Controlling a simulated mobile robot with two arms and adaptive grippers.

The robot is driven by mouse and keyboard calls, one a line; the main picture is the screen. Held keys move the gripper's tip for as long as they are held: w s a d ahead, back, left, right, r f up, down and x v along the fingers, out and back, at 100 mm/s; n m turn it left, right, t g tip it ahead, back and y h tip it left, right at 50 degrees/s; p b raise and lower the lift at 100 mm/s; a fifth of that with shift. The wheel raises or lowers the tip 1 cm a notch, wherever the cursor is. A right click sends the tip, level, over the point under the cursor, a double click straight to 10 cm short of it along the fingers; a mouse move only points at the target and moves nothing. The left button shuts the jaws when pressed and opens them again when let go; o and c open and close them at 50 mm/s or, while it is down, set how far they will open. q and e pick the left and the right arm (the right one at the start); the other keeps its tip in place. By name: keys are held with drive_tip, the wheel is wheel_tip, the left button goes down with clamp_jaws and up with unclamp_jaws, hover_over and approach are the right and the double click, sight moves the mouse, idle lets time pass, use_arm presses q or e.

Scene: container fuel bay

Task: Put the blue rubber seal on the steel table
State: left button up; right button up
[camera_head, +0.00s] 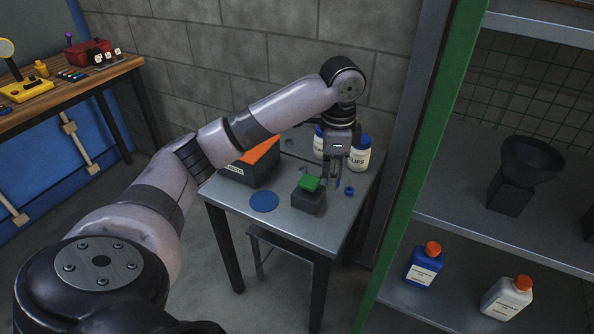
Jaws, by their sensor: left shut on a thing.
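The steel table (335,216) stands against the block wall in the middle of the view. My left gripper (342,186) points down over its right back part. It is shut on the blue rubber seal (349,190), a small blue ring at its fingertips, low over the tabletop. The fingers hide part of the seal, and I cannot tell whether it touches the table. My right gripper is not in view.
On the table are a dark box with a green top (309,184), a flat blue disc (264,201), an orange-topped bin (257,160) and white jars (359,154) close behind my gripper. A green-edged shelf unit (427,170) stands close on the right.

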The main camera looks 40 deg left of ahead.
sight(325, 235)
use_arm(q)
drive_tip(key=shift+w+a+f, duration=0.1)
drive_tip(key=shift+a+f, duration=0.05)
wheel_tip(325, 235, down, 19)
drive_tip(key=shift+f, duration=0.1)
idle(0.4)
drive_tip(key=o, duration=0.8)
drive_tip(key=shift+f, duration=0.1)
wheel_tip(325, 235, up, 12)
drive_tip(key=shift+r, duration=0.2)
